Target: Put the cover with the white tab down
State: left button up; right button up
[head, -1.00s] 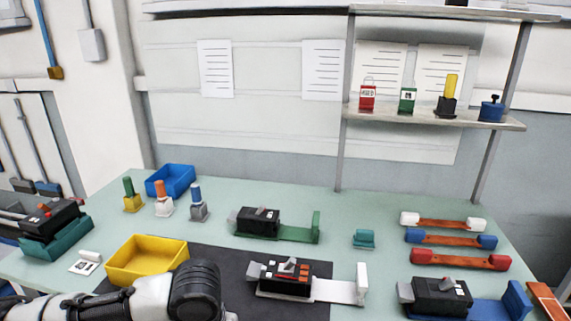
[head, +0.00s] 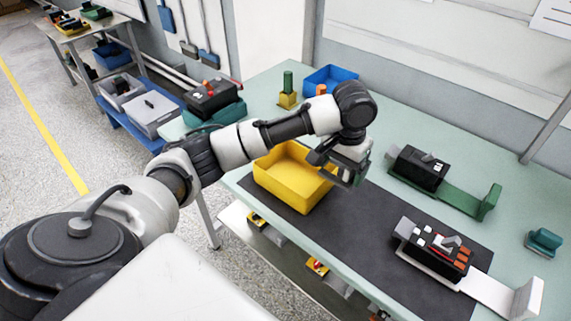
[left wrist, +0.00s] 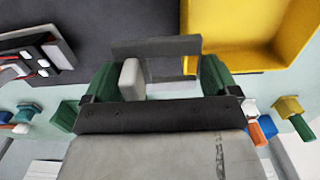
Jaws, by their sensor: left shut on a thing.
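My left gripper (head: 345,172) hangs over the dark mat, just right of the yellow bin. In the left wrist view its green-faced fingers (left wrist: 155,80) are shut on a piece with a pale whitish block (left wrist: 132,80) and a grey plate (left wrist: 155,46). This looks like the cover with the white tab, but most of it is hidden in the head view. It is held above the mat. A black breaker (head: 436,247) sits on a white base plate (head: 485,290) with an upright white end at its right. My right gripper is not in view.
The dark mat (head: 375,235) has bare room between the gripper and the breaker. The yellow bin (head: 290,180) stands close at the left. A second breaker (head: 418,168) on a green base lies behind. A teal block (head: 543,241) is at the right.

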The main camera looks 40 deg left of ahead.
pick_arm(q)
jog(key=w+a, duration=0.1)
jog(key=a, duration=0.1)
jog(key=p, duration=0.1)
send_over(294, 181)
jog(key=f, duration=0.6)
jog(key=shift+d+f, duration=0.15)
jog(key=shift+d, duration=0.25)
jog(key=shift+a+f, duration=0.2)
jog(key=shift+a, duration=0.1)
notch_tip(294, 181, down, 4)
jog(key=shift+r+p, duration=0.1)
jog(key=shift+p, duration=0.3)
jog(key=shift+f, duration=0.3)
jog(key=o, duration=0.7)
jog(key=shift+r, duration=0.1)
